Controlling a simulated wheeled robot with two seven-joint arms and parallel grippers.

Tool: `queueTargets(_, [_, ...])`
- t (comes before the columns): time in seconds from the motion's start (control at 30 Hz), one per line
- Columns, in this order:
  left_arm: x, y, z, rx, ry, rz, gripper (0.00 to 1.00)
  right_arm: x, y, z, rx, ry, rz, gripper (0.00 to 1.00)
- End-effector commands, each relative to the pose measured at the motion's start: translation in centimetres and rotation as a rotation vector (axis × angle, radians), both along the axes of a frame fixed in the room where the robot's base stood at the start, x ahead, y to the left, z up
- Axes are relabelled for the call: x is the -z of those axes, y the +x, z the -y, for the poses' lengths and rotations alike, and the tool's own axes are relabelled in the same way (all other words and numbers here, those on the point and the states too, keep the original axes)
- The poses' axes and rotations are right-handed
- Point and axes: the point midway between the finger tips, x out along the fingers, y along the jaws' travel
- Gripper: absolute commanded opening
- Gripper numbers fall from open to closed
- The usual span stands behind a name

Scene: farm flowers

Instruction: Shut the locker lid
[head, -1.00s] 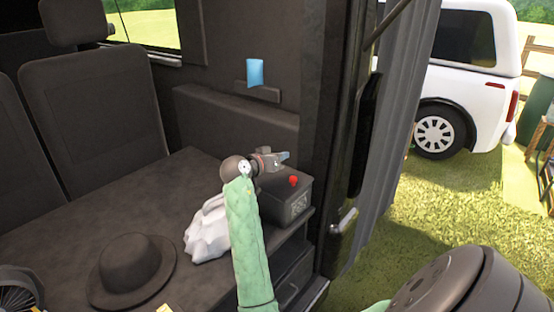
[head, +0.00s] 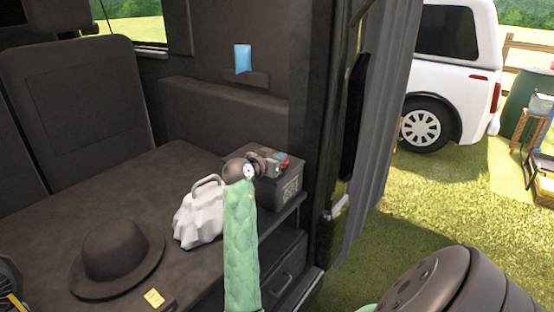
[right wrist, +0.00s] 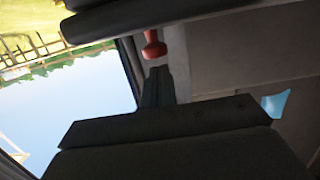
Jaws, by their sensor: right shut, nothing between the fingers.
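I cannot clearly make out a locker lid in either view. A dark box (head: 277,190) with a code-like patch on its front and a red knob (head: 286,163) stands at the deck's right corner. My right gripper (head: 279,164) is shut and empty, just over the box top beside the red knob; whether it touches is unclear. My green-sleeved right arm hides part of the box's left side. Below the deck edge is a dark drawer-like front (head: 286,270), partly hidden by the arm. My left gripper is out of view.
A white lumpy bag-like thing (head: 199,217) and a dark hat (head: 117,262) lie on the dark deck. A yellow piece (head: 154,298) lies at the front. A door post (head: 312,130) stands right of the box.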

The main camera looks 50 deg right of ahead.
Motion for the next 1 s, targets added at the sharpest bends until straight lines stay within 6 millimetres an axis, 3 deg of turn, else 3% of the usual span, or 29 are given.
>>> queueTargets(0.33, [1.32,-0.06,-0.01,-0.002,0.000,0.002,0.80,1.12,-0.15,0.18,-0.001,0.008,0.046,0.00])
queueTargets(0.83, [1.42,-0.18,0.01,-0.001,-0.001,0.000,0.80,1.39,-0.20,0.21,0.000,0.011,0.048,0.00])
queueTargets(1.0, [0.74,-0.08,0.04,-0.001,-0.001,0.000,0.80,0.41,-0.05,0.56,0.000,0.011,0.050,0.00])
